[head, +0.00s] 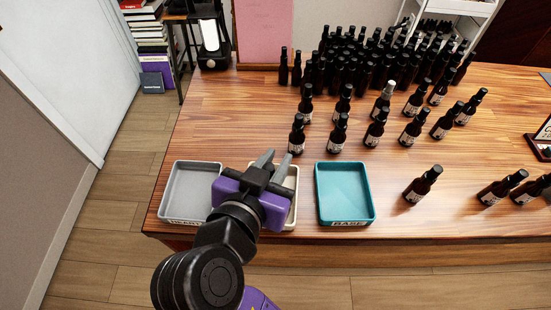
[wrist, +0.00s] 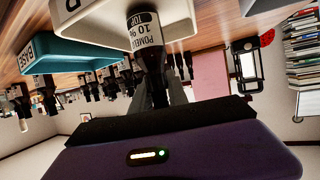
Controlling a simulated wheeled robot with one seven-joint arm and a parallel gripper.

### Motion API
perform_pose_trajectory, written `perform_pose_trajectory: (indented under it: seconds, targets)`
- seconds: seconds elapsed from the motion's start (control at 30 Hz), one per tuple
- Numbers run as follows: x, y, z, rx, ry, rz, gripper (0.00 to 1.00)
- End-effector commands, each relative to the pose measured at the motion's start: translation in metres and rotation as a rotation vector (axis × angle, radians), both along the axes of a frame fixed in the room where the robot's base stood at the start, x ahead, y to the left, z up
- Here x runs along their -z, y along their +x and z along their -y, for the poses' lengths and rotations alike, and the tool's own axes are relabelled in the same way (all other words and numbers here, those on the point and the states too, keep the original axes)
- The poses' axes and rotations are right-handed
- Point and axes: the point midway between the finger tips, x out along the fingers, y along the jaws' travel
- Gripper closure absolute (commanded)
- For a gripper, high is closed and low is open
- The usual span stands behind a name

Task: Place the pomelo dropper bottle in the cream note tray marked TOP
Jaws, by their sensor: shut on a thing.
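My gripper (head: 273,158) is over the cream note tray (head: 293,205), the middle one of three, and covers much of it in the head view. It is shut on the pomelo dropper bottle (wrist: 147,30), a dark bottle with a white label reading POMELO and TOP. The wrist view is upside down. There the grey fingers hold the bottle by its dark upper part, with the cream tray (wrist: 85,30) right behind it. The bottle is hidden in the head view. I cannot tell whether it touches the tray floor.
A grey tray (head: 169,192) stands left of the cream one, and a teal tray marked BASE (head: 345,218) stands right. Loose dark bottles (head: 422,185) stand to the right and behind, with a dense bottle group (head: 365,65) at the back. The table's front edge is close.

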Motion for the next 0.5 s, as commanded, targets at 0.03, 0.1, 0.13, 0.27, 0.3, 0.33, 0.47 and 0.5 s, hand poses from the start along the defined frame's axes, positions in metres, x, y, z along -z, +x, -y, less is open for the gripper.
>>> perform_pose_trajectory:
  seconds: [0.03, 0.1, 0.13, 0.27, 0.3, 0.33, 0.47, 0.5]
  targets:
    - [0.0027, 0.0001, 0.0002, 0.0, 0.0, 0.0, 1.0]
    - [0.0025, 0.0001, 0.0001, 0.0, 0.0, 0.0, 0.74]
    - [0.0023, 0.0001, 0.0001, 0.0, 0.0, 0.0, 0.68]
    - [0.0022, 0.0001, 0.0002, 0.0, 0.0, 0.0, 0.58]
    - [0.0022, 0.0001, 0.0002, 0.0, 0.0, 0.0, 0.58]
    - [0.0022, 0.0, 0.0001, 0.0, 0.0, 0.0, 0.58]
    - [0.002, 0.0001, 0.0001, 0.0, 0.0, 0.0, 0.58]
    - [0.0012, 0.0001, 0.0, 0.0, 0.0, 0.0, 0.58]
